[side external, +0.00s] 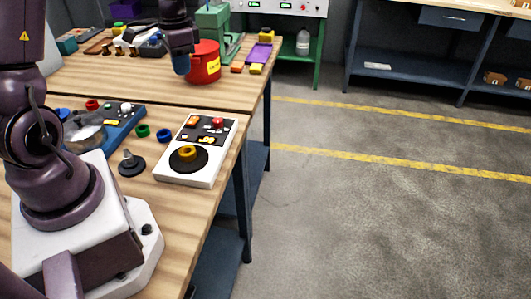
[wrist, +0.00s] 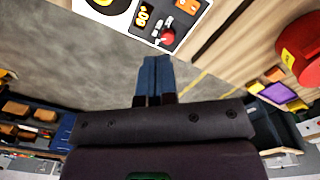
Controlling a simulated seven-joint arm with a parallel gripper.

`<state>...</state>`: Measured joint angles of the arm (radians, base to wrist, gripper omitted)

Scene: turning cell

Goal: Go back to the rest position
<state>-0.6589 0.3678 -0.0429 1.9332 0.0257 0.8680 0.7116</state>
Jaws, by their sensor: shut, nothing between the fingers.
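My gripper (side external: 181,64) hangs over the far bench in the side external view, pointing down in front of the red container, with nothing in it. In the wrist view its two blue fingers (wrist: 157,68) lie side by side, closed together with no object between them. The fingertips appear clear of the things around them. How far they are above the bench I cannot tell.
A red container (side external: 205,64) stands close to my gripper. A white control box (side external: 217,175) with a yellow knob sits on the near bench (side external: 190,210). Several small parts lie beyond my gripper. The floor (side external: 370,215) at the right is clear.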

